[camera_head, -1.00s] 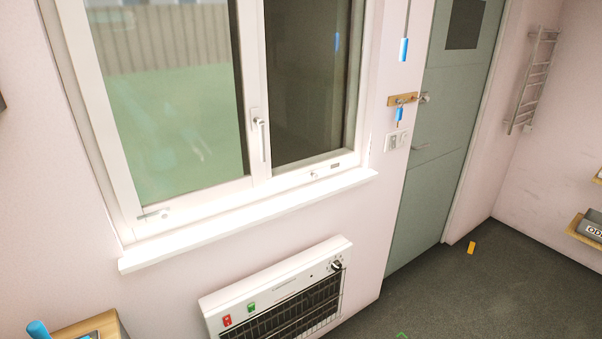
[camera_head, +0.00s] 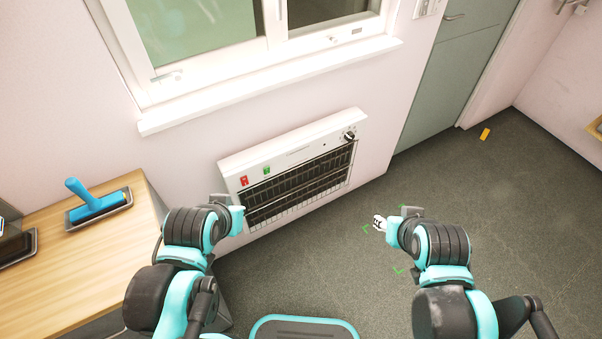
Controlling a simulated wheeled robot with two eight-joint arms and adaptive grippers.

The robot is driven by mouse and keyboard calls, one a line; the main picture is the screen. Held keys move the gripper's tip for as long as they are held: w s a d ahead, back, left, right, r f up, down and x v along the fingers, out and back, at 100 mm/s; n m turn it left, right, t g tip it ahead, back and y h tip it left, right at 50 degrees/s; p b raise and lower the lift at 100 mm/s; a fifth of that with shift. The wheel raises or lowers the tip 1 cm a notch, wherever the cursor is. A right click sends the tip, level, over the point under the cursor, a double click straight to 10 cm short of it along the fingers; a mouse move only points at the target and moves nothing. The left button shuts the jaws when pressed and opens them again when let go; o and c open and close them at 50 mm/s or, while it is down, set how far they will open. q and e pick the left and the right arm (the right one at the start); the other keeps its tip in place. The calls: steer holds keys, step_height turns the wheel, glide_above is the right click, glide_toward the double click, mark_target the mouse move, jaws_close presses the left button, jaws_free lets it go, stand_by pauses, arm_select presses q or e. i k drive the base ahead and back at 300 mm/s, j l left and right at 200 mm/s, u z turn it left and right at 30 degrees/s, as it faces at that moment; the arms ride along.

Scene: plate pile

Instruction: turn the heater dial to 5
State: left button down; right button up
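The white heater (camera_head: 290,142) hangs on the wall below the window, with a dark grille on its front. Its black dial (camera_head: 349,137) sits at the top right corner of the panel. The dial's marks are too small to read. A red switch (camera_head: 244,181) and a green switch (camera_head: 267,170) are at the panel's left. My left gripper (camera_head: 222,200) is in front of the heater's lower left, largely hidden by its own arm. My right gripper (camera_head: 379,222) is over the floor, below and right of the dial, apart from it. I cannot tell whether either is open.
A wooden table (camera_head: 150,195) with a blue-handled tool (camera_head: 92,200) on a tray stands at the left. The window sill (camera_head: 270,85) juts out above the heater. Grey floor (camera_head: 480,220) is clear at the right, except for a small orange object (camera_head: 485,134).

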mark_target(349, 137)
steer(key=i+l, duration=0.1)
steer(key=l, duration=1.85)
